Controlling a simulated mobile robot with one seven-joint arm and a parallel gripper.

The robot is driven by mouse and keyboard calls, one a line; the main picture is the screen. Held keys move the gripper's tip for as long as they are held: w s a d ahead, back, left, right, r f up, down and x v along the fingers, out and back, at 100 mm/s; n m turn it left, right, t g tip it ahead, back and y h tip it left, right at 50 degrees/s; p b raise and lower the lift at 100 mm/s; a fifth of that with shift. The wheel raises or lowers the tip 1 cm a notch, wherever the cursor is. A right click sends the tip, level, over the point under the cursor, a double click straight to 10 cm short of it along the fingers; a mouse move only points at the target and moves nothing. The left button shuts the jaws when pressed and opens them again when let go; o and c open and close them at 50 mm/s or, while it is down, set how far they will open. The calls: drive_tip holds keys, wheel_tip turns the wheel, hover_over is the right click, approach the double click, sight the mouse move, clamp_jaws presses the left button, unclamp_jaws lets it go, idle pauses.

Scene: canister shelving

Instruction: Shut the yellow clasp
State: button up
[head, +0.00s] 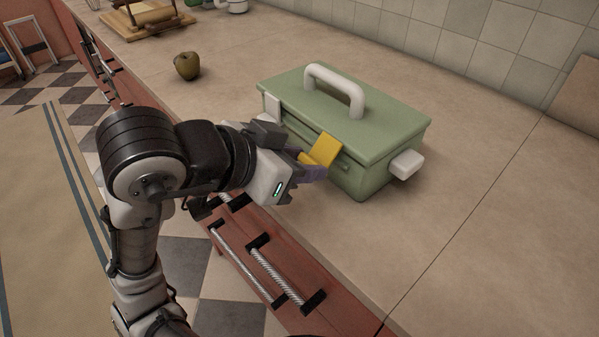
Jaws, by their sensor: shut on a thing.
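A green box (378,172) with a closed lid and a white handle (338,82) on top stands on the counter. The yellow clasp (323,149) is on its front long side, and its plate sticks out at a tilt from the wall. My gripper (318,171) is at the front of the box, its purple fingers just at the yellow clasp's lower part. The fingers are shut on the clasp, though the contact is partly hidden by the gripper body. A white clasp (273,106) is at the front left, and another white piece (406,165) juts from the right end.
A brown-green apple (187,66) sits on the counter at the back left. A wooden board with a rolling pin (148,18) lies beyond it. Red drawers with metal handles (262,268) are below the counter edge. The counter right of the box is clear.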

drive_tip(key=f+t+h+b, duration=0.1)
drive_tip(key=b, duration=0.2)
drive_tip(key=f+t+h+b, duration=0.1)
drive_tip(key=b, duration=0.2)
drive_tip(key=f+t+h+b, duration=0.1)
drive_tip(key=b, duration=0.2)
drive_tip(key=shift+w+d+f, duration=0.25)
drive_tip(key=shift+d+f, duration=0.05)
drive_tip(key=b, duration=0.1)
drive_tip(key=t+h+b, duration=0.1)
drive_tip(key=b, duration=0.1)
drive_tip(key=t+h+b, duration=0.1)
drive_tip(key=b, duration=0.1)
drive_tip(key=shift+w+d+f, duration=0.3)
drive_tip(key=shift+d, duration=0.05)
drive_tip(key=shift+w+d+t+h+b, duration=0.15)
drive_tip(key=shift+t+h+b, duration=0.35)
drive_tip(key=shift+b, duration=0.65)
drive_tip(key=shift+r, duration=0.1)
drive_tip(key=o, duration=1)
drive_tip(key=b+v, duration=0.1)
drive_tip(key=v, duration=1.2)
drive_tip(key=shift+a+f, duration=0.2)
drive_tip(key=shift+a, duration=0.1)
